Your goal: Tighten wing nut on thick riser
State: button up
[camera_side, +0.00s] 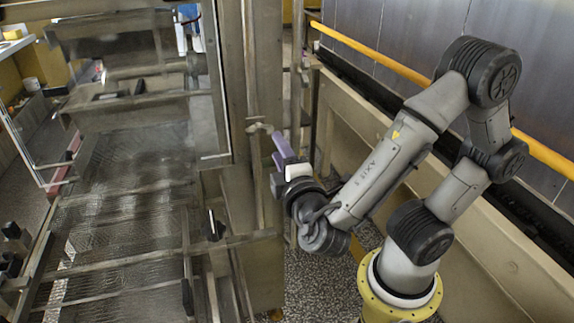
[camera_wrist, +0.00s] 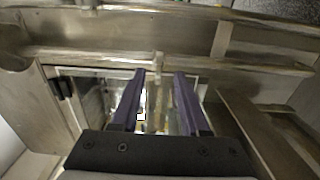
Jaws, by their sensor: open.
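My gripper (camera_side: 281,143) has purple fingers and points up and left, close to a vertical steel post. A small bent pale metal fitting (camera_side: 259,127) sticks out from the post just beyond the fingertips. I cannot tell whether it is the wing nut. In the wrist view my gripper (camera_wrist: 159,73) is open, with a clear gap between its two fingers and nothing held. A horizontal metal pipe (camera_wrist: 230,64) crosses just beyond the tips. A small pale upright piece shows between the tips, too small to identify. No wing nut can be made out clearly.
A steel frame with a wire mesh belt (camera_side: 125,215) fills the left. A thin vertical pipe (camera_side: 297,90) stands right of the post. A long beige trough (camera_side: 365,110) and a yellow rail (camera_side: 370,50) run behind my arm. Speckled floor (camera_side: 310,280) is open below my gripper.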

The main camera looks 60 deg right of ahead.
jog(key=shift+v, duration=2.45)
jog(key=shift+d, duration=0.1)
jog(key=s+d+r+m+g+h, duration=0.25)
jog(key=d+m+g, duration=0.35)
jog(key=d, duration=0.3)
jog(key=s+d+f+m+g+y, duration=0.2)
jog(key=s+d+m+g+y, duration=0.2)
jog(key=s+d+g, duration=0.25)
jog(key=s+a+f+m+y, duration=0.25)
jog(key=s+a+y, duration=0.2)
jog(key=y, duration=0.25)
jog(key=w+a+r+n+t+y, duration=0.1)
jog(key=w+a+n+t+y, duration=0.2)
jog(key=a, duration=0.5)
jog(key=shift+w+a+r+n+t+y, duration=0.15)
jog(key=shift+w+n+t+y, duration=0.2)
jog(key=shift+w+t+y, duration=0.55)
